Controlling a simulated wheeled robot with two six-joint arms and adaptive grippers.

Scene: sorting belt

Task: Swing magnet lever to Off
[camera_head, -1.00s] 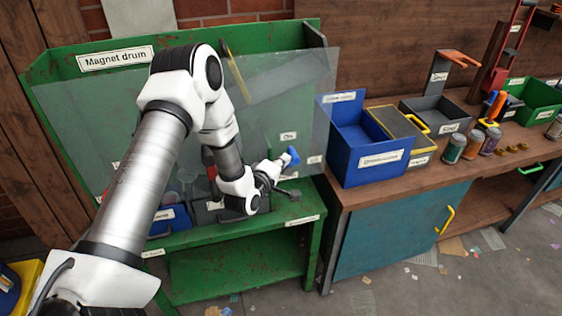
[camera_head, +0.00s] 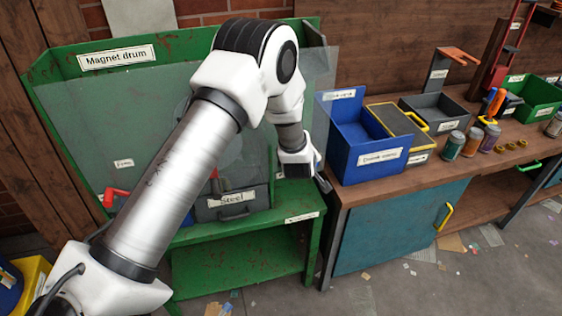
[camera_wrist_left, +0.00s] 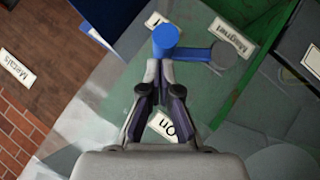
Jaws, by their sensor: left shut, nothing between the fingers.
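The magnet lever shows in the left wrist view as a blue round knob (camera_wrist_left: 165,38) on a short blue arm, joined to a grey round pivot (camera_wrist_left: 222,55) on green metal. An "On" label (camera_wrist_left: 167,127) lies below it. A "Magnet" label (camera_wrist_left: 232,38) is by the pivot, and another label at the top is partly hidden by the knob. My left gripper (camera_wrist_left: 158,66) is shut and empty, its tips at the knob's lower edge; I cannot tell if they touch. In the head view the left gripper (camera_head: 322,183) is at the green stand's right side, and my arm hides the lever.
The green "Magnet drum" stand (camera_head: 45,75) has a clear front panel, a grey "Steel" bin (camera_head: 232,212) and a red handle (camera_head: 113,194). A blue bin (camera_head: 372,172) stands on the workbench close to the right of my gripper. Jars (camera_head: 474,142) stand farther right.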

